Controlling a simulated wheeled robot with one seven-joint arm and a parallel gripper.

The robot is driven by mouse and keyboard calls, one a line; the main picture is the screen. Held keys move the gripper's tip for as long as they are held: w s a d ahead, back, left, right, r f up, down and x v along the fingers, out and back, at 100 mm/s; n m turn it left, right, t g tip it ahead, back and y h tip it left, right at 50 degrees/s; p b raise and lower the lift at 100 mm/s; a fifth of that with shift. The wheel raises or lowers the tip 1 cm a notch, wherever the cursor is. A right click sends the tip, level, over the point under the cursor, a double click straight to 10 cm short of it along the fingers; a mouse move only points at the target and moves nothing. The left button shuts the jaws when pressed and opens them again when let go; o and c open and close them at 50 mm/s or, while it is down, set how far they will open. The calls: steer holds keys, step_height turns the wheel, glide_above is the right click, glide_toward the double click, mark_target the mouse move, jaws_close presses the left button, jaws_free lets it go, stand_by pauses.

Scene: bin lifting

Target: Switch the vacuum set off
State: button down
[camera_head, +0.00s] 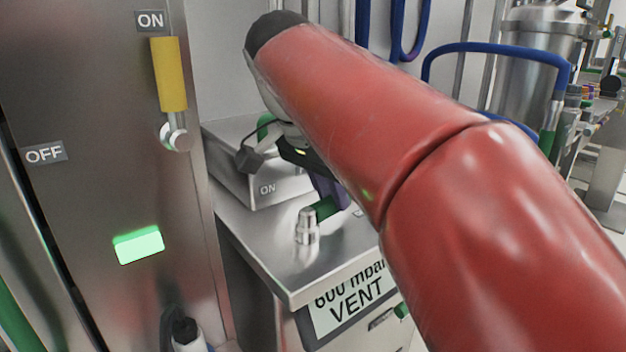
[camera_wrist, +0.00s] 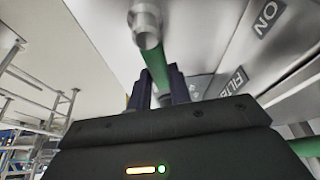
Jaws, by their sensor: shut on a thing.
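A steel unit (camera_head: 265,240) bears a "600 mbar VENT" sign on its front. On its top stands a silver valve post (camera_head: 307,228) with a green lever handle (camera_head: 325,208). My gripper (camera_wrist: 161,82) is shut on the green handle (camera_wrist: 156,65); its dark purple fingers lie on either side of it in the wrist view. The silver post (camera_wrist: 146,22) is just beyond the fingertips. In the head view my red arm covers most of my gripper, and one purple finger shows beside the handle. An "ON" label (camera_wrist: 265,18) shows at the wrist view's upper right.
A steel cabinet (camera_head: 90,190) at the left has a yellow lever (camera_head: 170,75) up by its "ON" label, an "OFF" label lower down and a lit green lamp (camera_head: 139,245). A steel box (camera_head: 255,165) marked "ON" sits behind the post.

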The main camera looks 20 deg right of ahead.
mark_target(317, 206)
steer(key=shift+s+d+m+g, duration=0.1)
steer(key=shift+s+m+g, duration=0.2)
steer(key=shift+m, duration=0.4)
steer(key=c, duration=1.3)
jaws_free()
steer(key=p+v, duration=0.1)
steer(key=v, duration=0.7)
steer(key=shift+f+p, duration=0.1)
steer(key=shift+p, duration=0.2)
